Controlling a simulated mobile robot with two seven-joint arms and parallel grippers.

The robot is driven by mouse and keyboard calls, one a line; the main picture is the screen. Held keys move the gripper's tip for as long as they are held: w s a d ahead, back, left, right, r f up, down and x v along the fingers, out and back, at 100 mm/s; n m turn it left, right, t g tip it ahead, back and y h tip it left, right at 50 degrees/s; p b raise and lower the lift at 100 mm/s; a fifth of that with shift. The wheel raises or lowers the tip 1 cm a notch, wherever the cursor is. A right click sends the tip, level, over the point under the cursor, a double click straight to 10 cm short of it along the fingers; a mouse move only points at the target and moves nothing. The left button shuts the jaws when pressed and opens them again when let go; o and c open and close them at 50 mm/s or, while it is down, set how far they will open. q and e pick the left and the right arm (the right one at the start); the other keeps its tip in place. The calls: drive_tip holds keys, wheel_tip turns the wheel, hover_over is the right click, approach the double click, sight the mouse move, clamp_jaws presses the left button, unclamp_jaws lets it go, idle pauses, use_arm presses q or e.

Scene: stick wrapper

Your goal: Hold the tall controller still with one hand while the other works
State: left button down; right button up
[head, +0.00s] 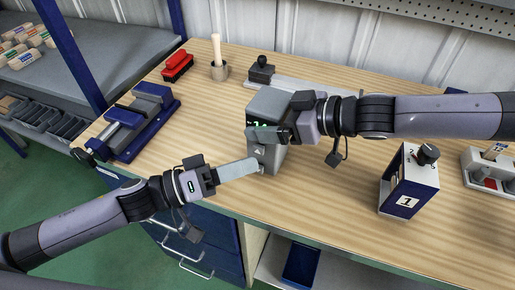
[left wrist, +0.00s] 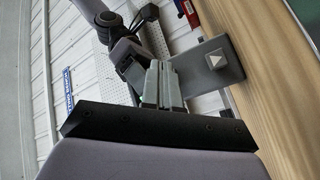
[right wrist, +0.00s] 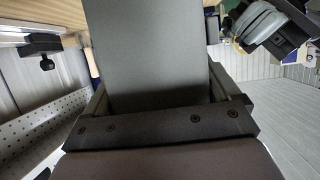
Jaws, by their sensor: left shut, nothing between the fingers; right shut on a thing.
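The tall controller (head: 268,103) is a grey upright box on the wooden workbench, with a green-lit display and a white triangle mark low on its front. My right gripper (head: 284,126) is shut on its upper part and partly hides it. In the right wrist view the controller's grey face (right wrist: 150,50) fills the space between the fingers. My left gripper (head: 257,166) is shut and empty, its fingertips at the controller's lower front near the triangle.
A blue vise (head: 135,122), a red stapler-like object (head: 177,66) and a cup with a stick (head: 219,71) stand at the left. A blue-and-white box with a knob (head: 408,180) stands at the right. Bare wood lies between it and the controller.

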use_arm(q)
drive_tip(key=s, duration=0.1)
drive_tip(key=s+a, duration=0.1)
drive_tip(key=s, duration=0.2)
drive_tip(key=shift+s+a, duration=0.35)
drive_tip(key=shift+a, duration=0.05)
idle(0.5)
use_arm(e)
drive_tip(key=o, duration=1.1)
drive_tip(key=s+d+r, duration=0.4)
drive_tip(key=d+r, duration=0.5)
drive_tip(key=d, duration=0.1)
drive_tip(key=shift+s+d, duration=0.2)
drive_tip(key=shift+d, duration=0.15)
